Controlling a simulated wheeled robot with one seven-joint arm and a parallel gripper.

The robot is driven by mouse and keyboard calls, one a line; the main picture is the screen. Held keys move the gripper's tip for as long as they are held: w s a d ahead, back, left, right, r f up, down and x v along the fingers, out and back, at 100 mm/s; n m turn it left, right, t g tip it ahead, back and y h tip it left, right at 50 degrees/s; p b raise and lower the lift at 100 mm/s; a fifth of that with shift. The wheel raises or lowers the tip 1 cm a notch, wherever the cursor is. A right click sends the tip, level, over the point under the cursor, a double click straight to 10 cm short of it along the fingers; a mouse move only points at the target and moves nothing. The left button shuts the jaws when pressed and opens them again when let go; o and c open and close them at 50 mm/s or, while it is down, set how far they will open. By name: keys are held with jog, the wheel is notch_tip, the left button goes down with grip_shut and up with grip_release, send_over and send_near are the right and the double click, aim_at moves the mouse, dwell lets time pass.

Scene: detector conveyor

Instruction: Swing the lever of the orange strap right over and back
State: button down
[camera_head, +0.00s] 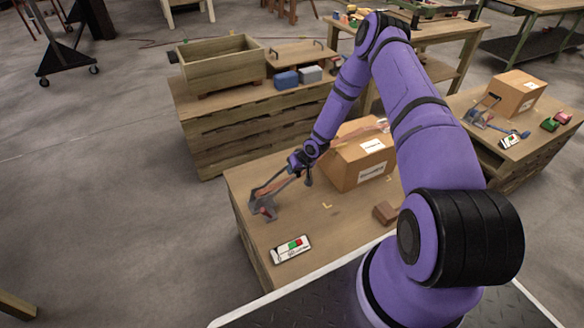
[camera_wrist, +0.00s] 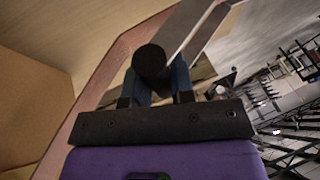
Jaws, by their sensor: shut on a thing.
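The orange strap (camera_head: 268,188) runs from a grey metal ratchet (camera_head: 263,209) at the left end of the near wooden bench towards the cardboard box. In the wrist view the strap (camera_wrist: 95,97) passes as a wide brownish band behind the jaws. The lever (camera_wrist: 195,32) shows there as two grey metal bars with a dark round grip (camera_wrist: 151,61) at its end. My gripper (camera_wrist: 160,75) is shut on that grip, its blue fingers on either side. In the head view my gripper (camera_head: 301,170) is small, above the bench and left of the box; its fingertips are hard to make out.
The cardboard box (camera_head: 358,172) stands close right of my gripper. A panel with green and red patches (camera_head: 291,249) and a brown block (camera_head: 385,213) lie on the bench.

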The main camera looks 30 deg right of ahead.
jog(key=shift+s+d+f, duration=0.15)
jog(key=shift+d+f, duration=0.1)
jog(key=shift+f, duration=0.15)
jog(key=c, duration=1)
grip_release()
jog(key=shift+d+f, duration=0.1)
jog(key=shift+o, duration=0.2)
jog(key=shift+r, duration=0.2)
jog(key=shift+d+r, duration=0.1)
jog(key=shift+r, duration=0.2)
jog(key=v, duration=1)
jog(key=shift+s, duration=0.1)
